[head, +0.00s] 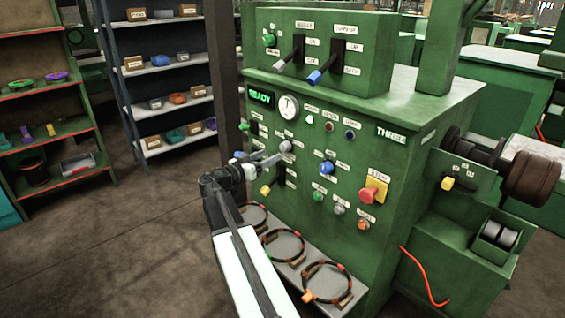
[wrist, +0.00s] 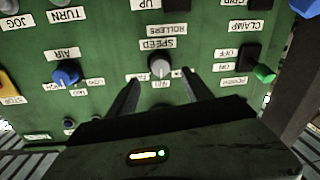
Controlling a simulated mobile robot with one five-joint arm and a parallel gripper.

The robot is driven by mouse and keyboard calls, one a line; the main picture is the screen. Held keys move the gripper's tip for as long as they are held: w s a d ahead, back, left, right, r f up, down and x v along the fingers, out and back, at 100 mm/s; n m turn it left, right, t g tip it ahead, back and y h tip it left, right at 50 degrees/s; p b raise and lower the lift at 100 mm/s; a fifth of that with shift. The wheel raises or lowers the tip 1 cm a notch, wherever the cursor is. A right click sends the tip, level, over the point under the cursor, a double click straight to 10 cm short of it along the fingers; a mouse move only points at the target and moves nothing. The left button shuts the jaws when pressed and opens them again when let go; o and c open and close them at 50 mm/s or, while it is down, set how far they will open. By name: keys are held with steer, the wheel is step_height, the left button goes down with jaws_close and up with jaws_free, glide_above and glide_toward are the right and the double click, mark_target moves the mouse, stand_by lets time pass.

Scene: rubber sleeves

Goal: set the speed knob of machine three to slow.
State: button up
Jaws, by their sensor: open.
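Machine three (head: 415,170) is the green cabinet labelled THREE, with a lit READY display. Its grey speed knob (wrist: 159,66) sits under the SPEED label in the wrist view, which shows the panel upside down. The knob also shows in the head view (head: 286,146). Small setting labels surround the knob, too small or covered to read surely, and I cannot tell its setting. My gripper (wrist: 160,78) is open, with one finger on each side of the knob. The fingers look apart from it. In the head view my gripper (head: 266,160) is close to the panel at the knob.
A yellow-tipped lever (head: 266,189) is just below my gripper. A red-and-yellow stop button (head: 370,193) is to the right. A ledge with ringed sleeves (head: 285,246) juts out below.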

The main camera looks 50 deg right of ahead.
mark_target(282, 148)
steer(key=d, duration=0.8)
steer(key=shift+r, duration=0.15)
steer(key=shift+a, duration=0.1)
steer(key=c, duration=1.2)
steer(key=shift+d, duration=0.2)
jaws_close()
steer(key=shift+a, duration=0.15)
steer(key=n+p, duration=0.1)
steer(key=n, duration=0.8)
steer(key=shift+w+a+g+y+p, duration=0.1)
steer(key=shift+g+y+p, duration=0.3)
steer(key=shift+n, duration=0.4)
